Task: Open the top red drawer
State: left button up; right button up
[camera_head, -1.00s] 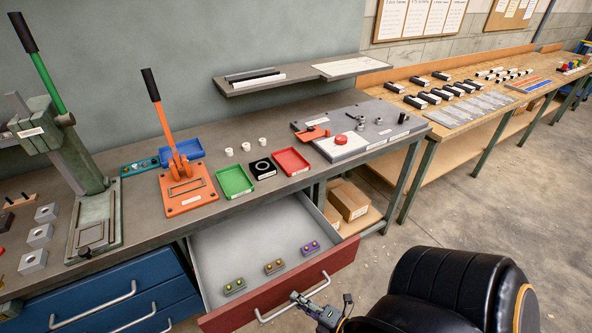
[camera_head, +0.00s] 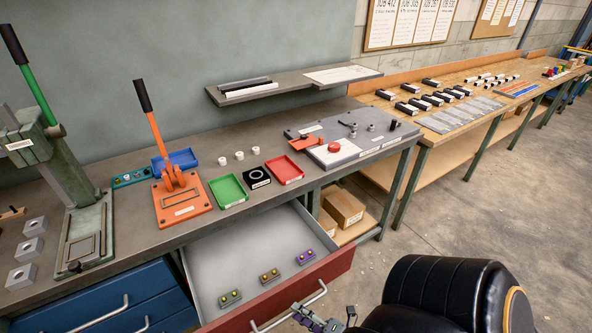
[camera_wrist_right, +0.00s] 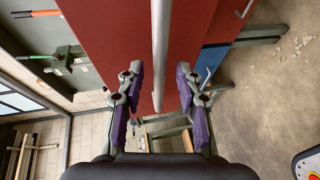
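The top red drawer (camera_head: 335,265) is pulled well out from under the grey bench. Its grey inside is visible and holds several small blocks with green, brown and purple bases. The drawer's long metal handle (camera_head: 318,294) runs along its red front. My left gripper is out of view.
Blue drawers (camera_head: 120,303) sit left of the red one. A black chair (camera_head: 440,295) stands close to the right of my right gripper. On the bench are an orange press (camera_head: 180,195), a green tray (camera_head: 228,190) and a red tray (camera_head: 284,170). The floor at right is clear.

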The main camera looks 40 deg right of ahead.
jog(key=v, duration=1)
jog(key=s+d+f+m+g+h, duration=0.15)
jog(key=f+m+g, duration=0.4)
jog(key=f, duration=0.65)
jog(key=s+d+f+m+g+h, duration=0.15)
jog(key=f+m+g, duration=0.25)
jog(key=f+m, duration=0.55)
jog(key=s+a+f+m+g, duration=0.3)
jog(key=s+a+f+g, duration=0.1)
jog(key=s+f, duration=0.3)
jog(key=shift+a+f+m+g, duration=0.25)
jog(key=shift+f+m+g, duration=0.25)
jog(key=shift+f, duration=0.35)
